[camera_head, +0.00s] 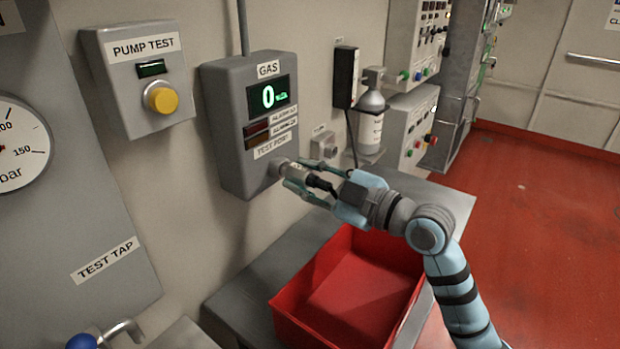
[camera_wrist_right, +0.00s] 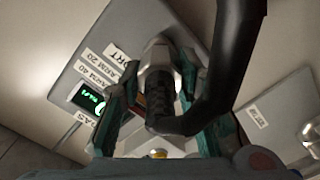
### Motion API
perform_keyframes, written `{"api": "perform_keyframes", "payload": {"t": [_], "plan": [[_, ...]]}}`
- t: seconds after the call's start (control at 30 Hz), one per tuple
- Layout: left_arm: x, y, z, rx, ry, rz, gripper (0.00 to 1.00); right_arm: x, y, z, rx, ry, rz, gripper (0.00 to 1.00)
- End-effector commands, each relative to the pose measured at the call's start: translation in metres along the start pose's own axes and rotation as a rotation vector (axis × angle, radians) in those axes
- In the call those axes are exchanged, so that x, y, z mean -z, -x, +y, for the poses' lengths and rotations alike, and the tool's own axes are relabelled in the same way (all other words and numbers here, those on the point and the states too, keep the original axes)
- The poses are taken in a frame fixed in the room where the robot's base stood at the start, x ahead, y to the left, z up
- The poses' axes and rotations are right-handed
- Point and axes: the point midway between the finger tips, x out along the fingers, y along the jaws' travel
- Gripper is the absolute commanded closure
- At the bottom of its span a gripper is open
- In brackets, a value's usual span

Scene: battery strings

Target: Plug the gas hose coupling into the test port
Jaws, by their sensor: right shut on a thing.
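The grey gas detector box (camera_head: 232,130) is on the wall, with a lit green display reading 0 and a "TEST PORT" label. The metal test port (camera_head: 278,167) sticks out of its lower right side. My right gripper (camera_head: 302,174) is at the port, shut on the hose coupling (camera_head: 318,183). In the right wrist view the black ribbed coupling (camera_wrist_right: 160,95) lies between the fingers, in line with a metal nut (camera_wrist_right: 157,54) at the box. They appear to meet; how deep the coupling sits is hidden. The black hose (camera_wrist_right: 235,60) bends away. My left gripper is out of view.
A red bin (camera_head: 300,290) stands on the grey bench (camera_head: 240,285) below my right arm. A gas bottle (camera_head: 370,125) hangs on the wall right of the port. A pump test button (camera_head: 161,98) is to the left. Red floor lies open at right.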

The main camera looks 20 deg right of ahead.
Motion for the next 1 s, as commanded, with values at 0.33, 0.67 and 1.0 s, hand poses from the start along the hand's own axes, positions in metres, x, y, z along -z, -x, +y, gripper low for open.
{"api": "perform_keyframes", "payload": {"t": [0.33, 0.67, 1.0], "plan": [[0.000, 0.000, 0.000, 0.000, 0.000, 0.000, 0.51, 0.000, -0.003, 0.000, -0.001, 0.001, 0.000, 0.47], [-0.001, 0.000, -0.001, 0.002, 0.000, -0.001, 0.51, -0.002, 0.011, 0.001, -0.001, 0.005, -0.005, 0.47], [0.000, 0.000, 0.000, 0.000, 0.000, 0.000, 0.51, -0.002, 0.067, 0.001, -0.001, 0.007, -0.007, 0.47]]}}
